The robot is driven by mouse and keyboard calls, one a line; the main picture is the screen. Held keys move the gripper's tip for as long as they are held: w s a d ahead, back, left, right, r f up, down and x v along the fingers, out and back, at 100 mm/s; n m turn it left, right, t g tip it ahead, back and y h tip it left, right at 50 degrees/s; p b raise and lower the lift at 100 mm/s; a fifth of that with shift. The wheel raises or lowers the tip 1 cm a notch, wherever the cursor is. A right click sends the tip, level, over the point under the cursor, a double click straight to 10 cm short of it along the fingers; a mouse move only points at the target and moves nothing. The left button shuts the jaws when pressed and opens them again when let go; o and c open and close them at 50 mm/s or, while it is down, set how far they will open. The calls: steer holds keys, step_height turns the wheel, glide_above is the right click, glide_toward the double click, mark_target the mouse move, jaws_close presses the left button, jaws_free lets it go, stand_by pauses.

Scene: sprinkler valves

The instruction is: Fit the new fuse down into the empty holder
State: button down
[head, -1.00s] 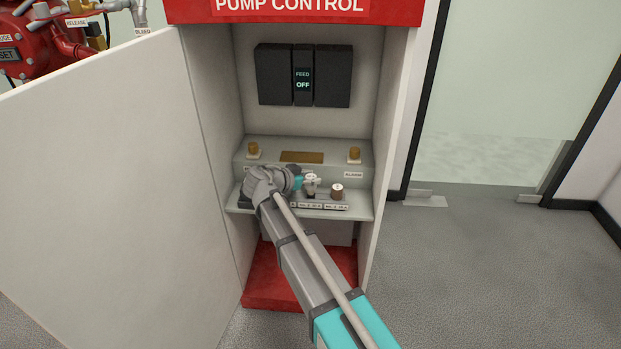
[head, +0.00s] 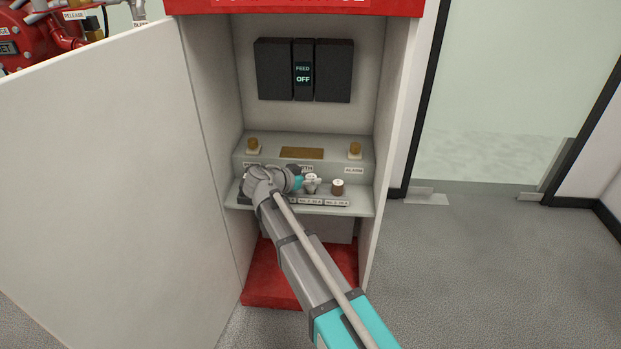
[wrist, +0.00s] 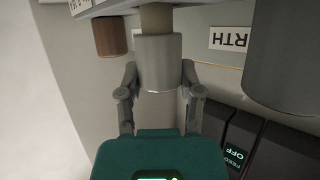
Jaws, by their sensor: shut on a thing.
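My gripper (head: 312,184) is over the low fuse rack (head: 335,202) on the cabinet shelf. In the wrist view my gripper (wrist: 158,92) is shut on the fuse (wrist: 158,62), with a finger on each side of its grey metal cap. The fuse's tan body (wrist: 156,18) extends toward the rack edge at the top of that view. I cannot tell whether its far end is inside a holder. The empty holder is not clearly visible. A brown fuse (head: 337,187) stands just right of my gripper, and it also shows in the wrist view (wrist: 110,37).
Behind the rack is a raised grey step with a brass plate (head: 302,153) and two brass knobs (head: 253,147) (head: 354,151). The FEED panel (head: 303,75) reads OFF. The cabinet walls bound both sides, and the open white door (head: 95,170) fills the left.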

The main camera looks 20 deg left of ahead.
steer(key=shift+f+b, duration=0.8)
steer(key=shift+f, duration=0.05)
steer(key=shift+c, duration=0.8)
jaws_free()
steer(key=shift+s+r, duration=0.1)
steer(key=shift+s, duration=0.05)
steer(key=shift+p+v, duration=1.45)
steer(key=shift+v, duration=2)
steer(key=shift+s+a+r, duration=0.2)
steer(key=shift+s, duration=0.15)
